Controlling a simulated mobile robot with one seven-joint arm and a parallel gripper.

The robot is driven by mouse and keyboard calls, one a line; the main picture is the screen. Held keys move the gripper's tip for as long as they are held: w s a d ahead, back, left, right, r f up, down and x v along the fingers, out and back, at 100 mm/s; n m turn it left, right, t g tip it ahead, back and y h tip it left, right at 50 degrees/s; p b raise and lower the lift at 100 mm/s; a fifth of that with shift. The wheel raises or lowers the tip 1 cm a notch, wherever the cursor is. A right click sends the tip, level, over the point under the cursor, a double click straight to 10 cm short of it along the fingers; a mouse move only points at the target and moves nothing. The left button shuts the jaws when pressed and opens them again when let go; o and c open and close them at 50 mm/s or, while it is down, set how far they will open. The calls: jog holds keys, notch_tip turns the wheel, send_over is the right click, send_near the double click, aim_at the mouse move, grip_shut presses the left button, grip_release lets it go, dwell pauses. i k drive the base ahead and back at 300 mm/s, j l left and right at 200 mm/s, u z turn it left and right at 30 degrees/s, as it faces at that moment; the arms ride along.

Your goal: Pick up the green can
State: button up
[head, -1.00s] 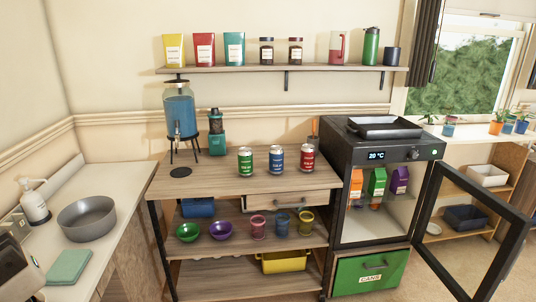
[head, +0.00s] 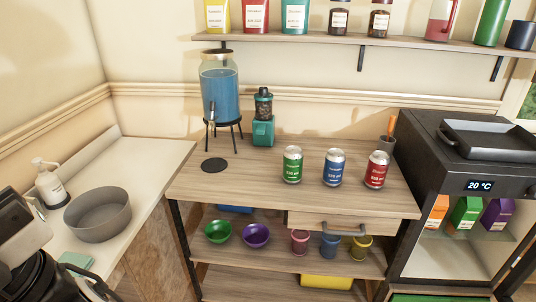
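The green can (head: 292,165) stands upright on the wooden top of the shelf unit (head: 235,185). It has a silver lid and a white-lettered label. It is the leftmost of three cans in a row, with gaps between them. A dark and silver part of what appears to be my arm shows at the lower left edge, far to the left of the green can. I cannot make out the fingertips of my gripper there, and nothing of it touches the can.
A blue can (head: 334,167) and a red can (head: 376,170) stand right of the green one. A drink dispenser (head: 220,95) and a teal blender (head: 263,130) stand behind left. A wall shelf (head: 340,43) hangs above.

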aim_at(293, 155)
jog(key=i+l+u, duration=0.8)
jog(key=l, duration=0.2)
jog(key=i+l+u, duration=0.1)
jog(key=l+u, duration=0.15)
jog(key=l, duration=0.15)
